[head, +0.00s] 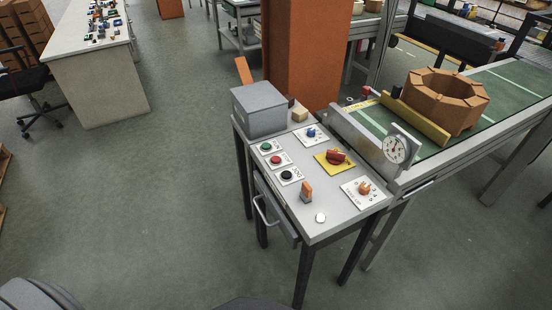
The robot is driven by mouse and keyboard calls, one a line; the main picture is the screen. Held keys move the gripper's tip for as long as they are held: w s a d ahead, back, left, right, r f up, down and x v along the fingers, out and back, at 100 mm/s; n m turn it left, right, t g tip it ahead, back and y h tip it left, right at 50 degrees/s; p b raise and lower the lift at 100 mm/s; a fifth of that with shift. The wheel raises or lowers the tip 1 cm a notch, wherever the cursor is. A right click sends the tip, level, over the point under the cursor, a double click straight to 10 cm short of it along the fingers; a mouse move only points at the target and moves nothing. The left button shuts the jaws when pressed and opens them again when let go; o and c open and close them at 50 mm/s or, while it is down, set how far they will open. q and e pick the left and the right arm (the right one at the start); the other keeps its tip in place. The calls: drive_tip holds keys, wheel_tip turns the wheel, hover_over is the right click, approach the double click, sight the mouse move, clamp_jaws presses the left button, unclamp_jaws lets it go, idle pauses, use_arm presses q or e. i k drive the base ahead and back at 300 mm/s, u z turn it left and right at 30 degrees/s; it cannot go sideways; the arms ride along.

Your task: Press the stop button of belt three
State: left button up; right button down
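A small control desk (337,222) stands right of the picture's middle in the head view. On its left side, a green button (266,146), a red button (275,160) and a black button (287,175) sit in a row on white plates. The labels are too small to read, so I cannot tell which control belongs to belt three. Neither gripper is in view.
A grey box (260,108) stands at the desk's back left. An orange-and-grey upright piece (306,191) and a white disc (320,217) are near its front. A green conveyor (510,78) with a brick ring (445,100) and a gauge (396,149) adjoin it.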

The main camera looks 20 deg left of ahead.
sight(275, 160)
drive_tip(key=u, duration=0.55)
drive_tip(key=k, duration=0.65)
drive_tip(key=u, duration=0.75)
drive_tip(key=i, duration=0.7)
drive_tip(key=z, duration=0.8)
drive_tip(key=i, duration=0.85)
drive_tip(key=z, duration=0.9)
